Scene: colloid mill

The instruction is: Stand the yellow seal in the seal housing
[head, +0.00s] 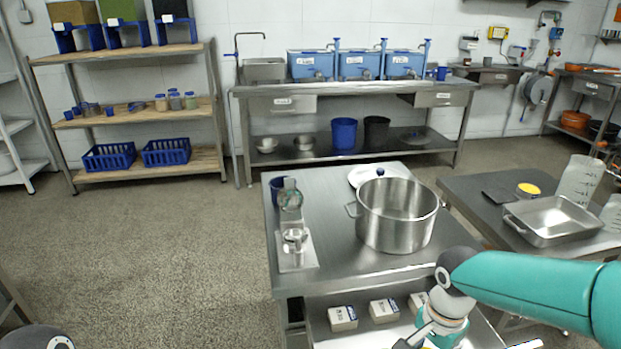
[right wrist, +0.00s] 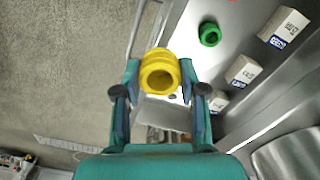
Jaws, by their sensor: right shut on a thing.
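The yellow seal (right wrist: 160,75) is a thick ring with a round hole. In the right wrist view it sits between the two fingertips of my right gripper (right wrist: 159,80), which is shut on it. In the head view my right gripper (head: 424,340) is at the bottom edge, low at the front of the steel table, and mostly cut off. A small metal mill (head: 292,245) stands on the table's left side; I cannot tell which of its parts is the seal housing. My left gripper is out of view.
The steel table (head: 330,215) also holds a large pot (head: 396,215) and a blue cup. White boxes (head: 383,309) lie on its lower shelf, with a green ring (right wrist: 209,34) near them in the right wrist view. A side table (head: 470,205) with a tray stands right.

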